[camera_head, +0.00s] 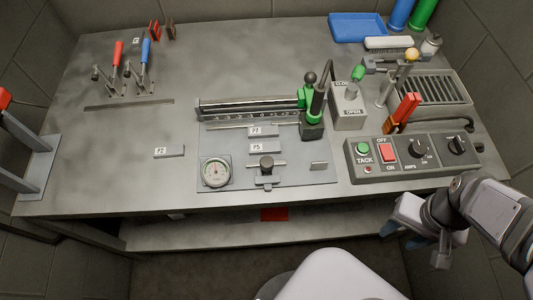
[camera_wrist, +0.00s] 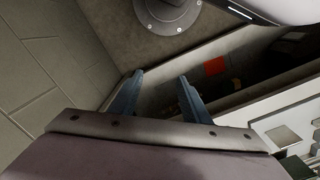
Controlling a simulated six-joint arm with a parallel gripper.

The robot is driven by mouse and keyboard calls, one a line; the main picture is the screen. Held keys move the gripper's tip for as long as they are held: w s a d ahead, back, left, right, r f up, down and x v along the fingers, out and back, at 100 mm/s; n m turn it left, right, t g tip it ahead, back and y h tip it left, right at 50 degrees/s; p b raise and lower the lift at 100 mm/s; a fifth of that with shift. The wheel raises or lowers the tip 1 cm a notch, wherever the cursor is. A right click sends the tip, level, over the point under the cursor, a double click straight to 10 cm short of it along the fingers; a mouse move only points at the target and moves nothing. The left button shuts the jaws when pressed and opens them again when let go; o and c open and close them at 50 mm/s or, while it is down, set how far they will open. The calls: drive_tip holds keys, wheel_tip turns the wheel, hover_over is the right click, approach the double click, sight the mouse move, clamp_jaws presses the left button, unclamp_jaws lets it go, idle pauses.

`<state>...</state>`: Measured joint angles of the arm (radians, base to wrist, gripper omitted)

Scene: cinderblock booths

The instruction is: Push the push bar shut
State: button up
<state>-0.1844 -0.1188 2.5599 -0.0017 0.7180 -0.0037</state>
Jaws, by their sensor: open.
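No part carries a push bar label, so I cannot tell for certain which one it is. A sliding clamp with a black knob (camera_head: 266,164) sits on a short bar on the grey plate (camera_head: 310,180) at the front middle of the bench. Behind it, a green and black carriage (camera_head: 312,117) with an upright handle stands at the right end of a scaled rail (camera_head: 245,108). My gripper (camera_head: 412,243) is off the bench's front edge at lower right, apart from these parts. In the wrist view its two blue fingers (camera_wrist: 160,90) are spread with nothing between them.
A control box (camera_head: 413,157) with switches and knobs stands at the front right, between my gripper and the bench's back. A red torch-like tool (camera_head: 404,108), an open/close lever box (camera_head: 349,108) and a blue tray (camera_head: 357,27) are behind. The bench's left front is mostly clear.

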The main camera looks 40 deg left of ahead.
drive_tip(key=s+a+r+n+p, duration=0.2)
drive_tip(key=s+a+n+p, duration=0.15)
drive_tip(key=a, duration=0.45)
drive_tip(key=n+p, duration=0.3)
drive_tip(key=n, duration=0.5)
approach(267, 161)
drive_tip(key=d+f, duration=0.1)
drive_tip(key=f, duration=0.1)
drive_tip(key=d+f, duration=0.2)
drive_tip(key=f, duration=0.1)
drive_tip(key=s+d+f, duration=0.1)
drive_tip(key=d+f, duration=0.1)
drive_tip(key=shift+s+f, duration=0.15)
drive_tip(key=shift+f, duration=0.25)
drive_tip(key=shift+n+y, duration=0.4)
drive_tip(key=shift+n, duration=0.45)
drive_tip(key=a+r, duration=0.2)
drive_tip(key=a, duration=0.1)
drive_tip(key=w+a+r, duration=0.1)
drive_tip(key=a, duration=0.1)
drive_tip(key=shift+a+r, duration=0.2)
drive_tip(key=shift+r, duration=0.15)
wheel_tip(267, 161, up, 3)
drive_tip(key=shift+a+r+n+h, duration=0.1)
drive_tip(key=shift+n+h, duration=0.2)
drive_tip(key=shift+n, duration=0.7)
drive_tip(key=shift+d+n, duration=0.25)
drive_tip(key=shift+n, duration=0.05)
drive_tip(key=shift+f+p, duration=0.7)
drive_tip(key=shift+f, duration=3)
